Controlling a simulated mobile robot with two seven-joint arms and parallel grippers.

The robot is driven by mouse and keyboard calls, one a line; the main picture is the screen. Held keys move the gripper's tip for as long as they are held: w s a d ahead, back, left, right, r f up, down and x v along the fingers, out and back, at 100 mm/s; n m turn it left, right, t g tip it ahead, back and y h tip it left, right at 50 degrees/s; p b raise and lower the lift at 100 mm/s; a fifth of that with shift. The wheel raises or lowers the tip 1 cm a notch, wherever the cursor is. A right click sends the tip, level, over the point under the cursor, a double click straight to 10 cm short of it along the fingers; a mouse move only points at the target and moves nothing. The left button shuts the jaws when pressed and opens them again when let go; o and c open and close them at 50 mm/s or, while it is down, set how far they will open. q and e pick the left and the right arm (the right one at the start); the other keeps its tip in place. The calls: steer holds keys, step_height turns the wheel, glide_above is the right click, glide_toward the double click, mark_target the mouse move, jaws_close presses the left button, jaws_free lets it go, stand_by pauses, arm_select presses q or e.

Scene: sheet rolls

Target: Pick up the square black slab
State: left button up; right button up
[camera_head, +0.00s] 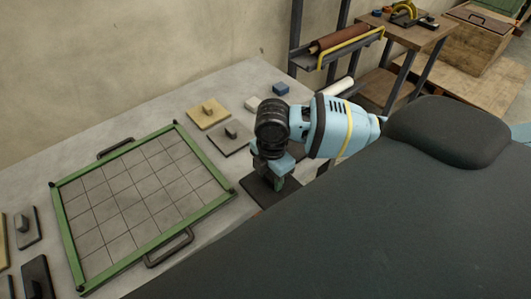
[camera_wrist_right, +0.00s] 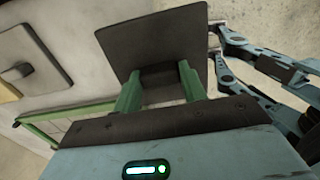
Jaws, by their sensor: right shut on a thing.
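The square black slab (camera_head: 257,191) is near the front edge of the table, right of the green-framed grid, partly hidden by my right gripper (camera_head: 278,181). In the right wrist view the slab (camera_wrist_right: 150,40) is a dark flat plate. The green fingers of the right gripper (camera_wrist_right: 160,85) are shut on the raised dark grip on its face. I cannot tell whether the slab touches the table. My left gripper does not show.
The green-framed grid (camera_head: 232,190) lies empty on the grey table. A tan slab (camera_head: 208,114), a grey-brown slab (camera_head: 231,139) and a small blue block (camera_head: 280,88) lie behind. Another black slab (camera_head: 37,278) lies at the lower left. A shelf with a brown roll (camera_head: 338,40) stands beyond.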

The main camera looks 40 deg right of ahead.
steer(key=shift+s+a+r, duration=0.1)
steer(key=shift+s+a, duration=0.15)
steer(key=shift+s, duration=0.65)
steer(key=shift+s+a+r, duration=0.1)
steer(key=shift+s+a, duration=0.2)
steer(key=shift+s, duration=0.55)
steer(key=shift+s+a+r, duration=0.1)
steer(key=shift+s+a, duration=0.15)
steer(key=shift+s, duration=0.65)
